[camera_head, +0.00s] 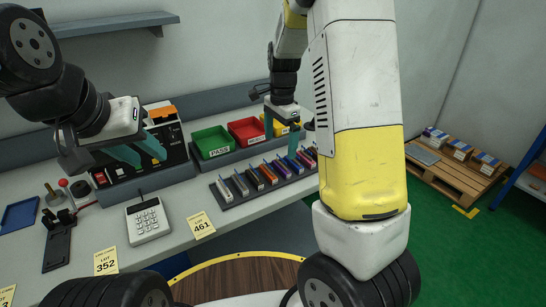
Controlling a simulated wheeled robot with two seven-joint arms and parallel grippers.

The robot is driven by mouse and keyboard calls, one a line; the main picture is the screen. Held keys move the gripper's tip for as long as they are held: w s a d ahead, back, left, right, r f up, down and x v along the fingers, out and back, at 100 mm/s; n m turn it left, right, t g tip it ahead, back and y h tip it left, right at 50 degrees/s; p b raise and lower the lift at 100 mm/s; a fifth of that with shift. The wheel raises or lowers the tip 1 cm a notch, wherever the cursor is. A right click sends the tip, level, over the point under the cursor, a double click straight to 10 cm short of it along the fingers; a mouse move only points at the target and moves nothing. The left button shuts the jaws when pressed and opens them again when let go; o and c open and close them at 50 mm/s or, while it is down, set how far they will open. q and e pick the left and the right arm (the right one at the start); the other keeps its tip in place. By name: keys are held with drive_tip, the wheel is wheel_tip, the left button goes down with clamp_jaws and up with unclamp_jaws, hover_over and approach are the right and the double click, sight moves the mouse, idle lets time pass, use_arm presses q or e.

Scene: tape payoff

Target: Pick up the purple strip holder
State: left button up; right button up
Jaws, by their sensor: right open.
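A row of strip holders stands in a dark rack (236,203) on the bench, in several colours. A purple strip holder (293,164) is in the right part of the row, among darker and reddish ones. My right gripper (288,128) is open, above and behind the right part of the row, apart from the holders. Its arm comes down in front of the right end of the rack and hides part of the area. My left gripper (140,155) is open and empty over the left part of the bench, in front of a black device, far from the rack.
A green bin (211,142), a red bin (247,131) and a yellow bin (281,127) stand behind the rack. A white keypad device (148,220) and yellow lot cards (201,225) lie on the bench. A pallet with boxes (459,168) is on the floor at right.

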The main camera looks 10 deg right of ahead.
sight(281, 158)
drive_tip(key=shift+w+d+f, duration=0.1)
drive_tip(key=shift+w+f, duration=0.2)
drive_tip(key=shift+f, duration=0.55)
drive_tip(key=f, duration=0.7)
drive_tip(key=shift+w+d, duration=0.1)
drive_tip(key=shift+d, duration=0.2)
drive_tip(key=shift+c, duration=0.2)
drive_tip(key=c, duration=1.3)
